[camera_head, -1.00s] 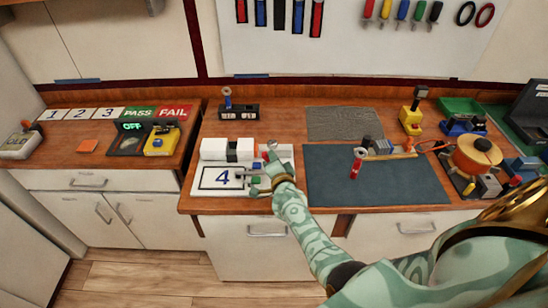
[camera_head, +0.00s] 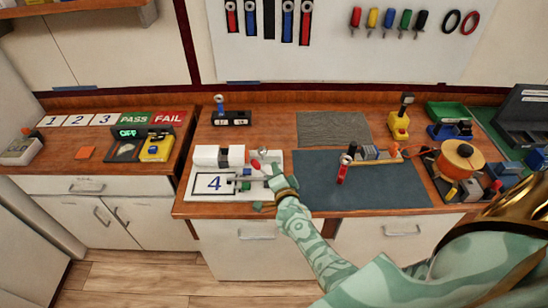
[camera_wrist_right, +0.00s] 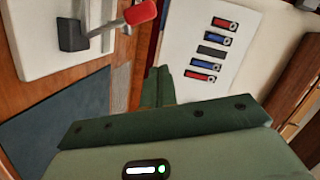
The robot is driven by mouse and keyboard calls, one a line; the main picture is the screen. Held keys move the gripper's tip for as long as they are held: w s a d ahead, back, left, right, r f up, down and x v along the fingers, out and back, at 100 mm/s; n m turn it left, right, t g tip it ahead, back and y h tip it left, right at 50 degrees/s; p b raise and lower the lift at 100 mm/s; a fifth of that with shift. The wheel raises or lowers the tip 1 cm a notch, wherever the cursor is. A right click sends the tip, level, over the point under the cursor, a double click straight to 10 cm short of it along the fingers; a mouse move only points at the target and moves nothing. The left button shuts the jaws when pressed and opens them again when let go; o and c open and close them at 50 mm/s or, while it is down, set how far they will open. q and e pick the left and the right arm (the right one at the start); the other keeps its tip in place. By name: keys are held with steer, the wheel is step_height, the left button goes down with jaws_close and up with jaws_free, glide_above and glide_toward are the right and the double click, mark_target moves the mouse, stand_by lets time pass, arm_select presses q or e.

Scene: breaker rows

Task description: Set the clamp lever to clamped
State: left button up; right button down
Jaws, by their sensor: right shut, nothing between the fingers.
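The clamp lever (camera_head: 256,164) has a red grip and stands at the right side of the white fixture board (camera_head: 203,195). In the right wrist view the red grip (camera_wrist_right: 140,13) is at the end of a metal arm that slants up from a dark grey base (camera_wrist_right: 72,34). My right gripper (camera_head: 244,180) is over the board, just in front of the lever. In the wrist view its green fingers (camera_wrist_right: 158,88) are together and empty, with the red grip apart from them. I cannot tell the lever's exact setting. My left gripper is out of view.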

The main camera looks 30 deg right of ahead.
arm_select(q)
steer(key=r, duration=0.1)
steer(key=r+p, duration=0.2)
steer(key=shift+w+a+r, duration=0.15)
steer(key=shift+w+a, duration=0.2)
arm_select(e)
steer(key=v, duration=0.5)
steer(key=shift+s+a, duration=0.2)
steer(key=shift+a, duration=0.1)
